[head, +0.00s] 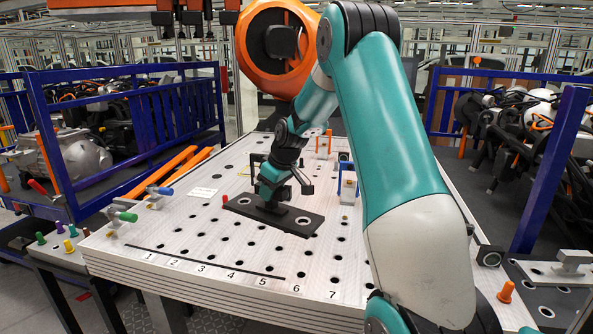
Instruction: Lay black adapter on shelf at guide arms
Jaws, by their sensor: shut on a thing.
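The black adapter (297,221) is a long flat black plate with a round hole near each end. It is over the middle of the perforated light table (190,250), roughly level. I cannot tell whether it touches the table top. My gripper (272,203) is above the plate's middle, shut on it; the arm's wrist partly hides the grip. Two orange bars (163,172) slant along the table's left back edge and may be the guide arms. I cannot tell which surface is the shelf.
Clamps with green and blue handles (127,216) stand at the table's left edge. A blue bracket (348,184) stands behind the plate. Numbered holes line the front. Blue-framed racks of parts (140,115) flank the table. A handled grey plate (567,266) lies at right.

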